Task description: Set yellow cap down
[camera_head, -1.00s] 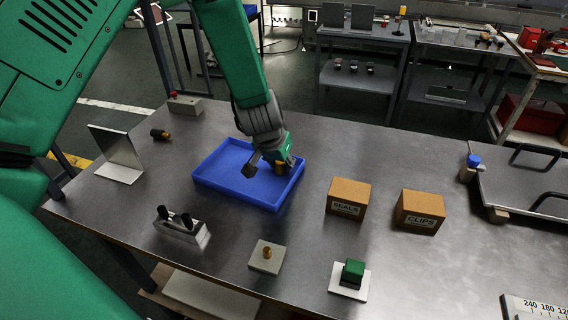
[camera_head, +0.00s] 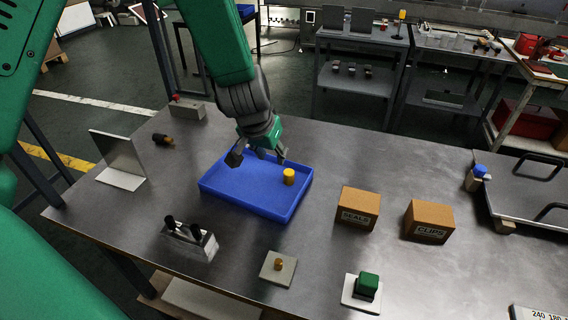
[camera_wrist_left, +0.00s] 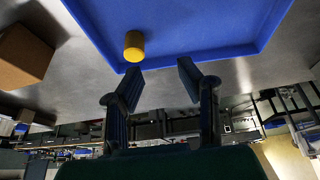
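The yellow cap (camera_head: 289,176) stands upright in the blue tray (camera_head: 222,198), near the tray's right wall. It also shows in the left wrist view (camera_wrist_left: 134,46), apart from the fingers. My left gripper (camera_head: 259,160) is open and empty above the tray, to the left of the cap. In the left wrist view its two fingers (camera_wrist_left: 158,80) are spread with a clear gap between them. My right gripper is not in view.
Boxes marked SEALS (camera_head: 359,207) and CLIPS (camera_head: 429,221) stand right of the tray. A block with black pegs (camera_head: 189,241), a plate with a brass knob (camera_head: 278,268) and a green button block (camera_head: 363,291) stand in front. A bent metal plate (camera_head: 118,160) stands left.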

